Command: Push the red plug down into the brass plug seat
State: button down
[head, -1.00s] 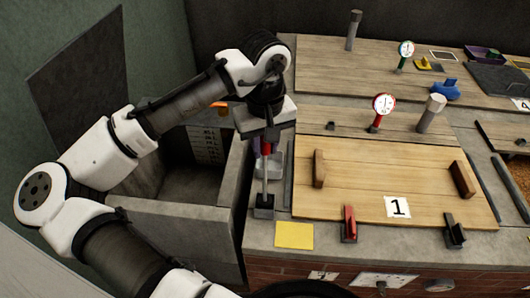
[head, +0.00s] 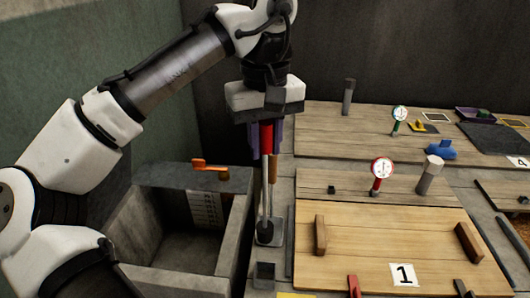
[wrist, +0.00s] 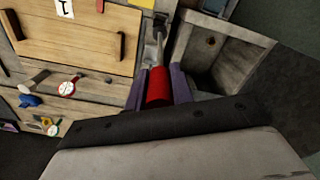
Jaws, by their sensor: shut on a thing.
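My gripper (head: 265,150) is shut on the red handle (head: 266,137) of an upright tool. A metal rod (head: 265,195) runs down from the handle to a dark foot (head: 265,233). The foot appears above and behind an empty grey holder (head: 264,272). In the wrist view the red handle (wrist: 159,86) sits between the two purple fingers (wrist: 159,92). I cannot make out a separate red plug. A small brown round spot (wrist: 211,41) shows inside the basin in the wrist view; I cannot tell whether it is the brass plug seat.
A stone basin (head: 130,245) lies left of the tool, with an orange-handled thing (head: 209,166) at its back ledge. A brown upright handle (head: 273,168) shows just behind the rod. A wooden board (head: 380,240) with blocks and gauges beyond it lies to the right.

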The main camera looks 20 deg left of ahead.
aim_at(265, 122)
jog(key=shift+r, duration=0.15)
jog(key=r+p, duration=0.1)
jog(key=p, duration=0.3)
jog(key=shift+r, duration=0.35)
jog(key=shift+r+p, duration=0.1)
jog(key=shift+p, duration=1.15)
jog(key=shift+r, duration=0.1)
jog(key=shift+r+p, duration=1.55)
jog(key=shift+r, duration=0.35)
jog(key=shift+f, duration=0.1)
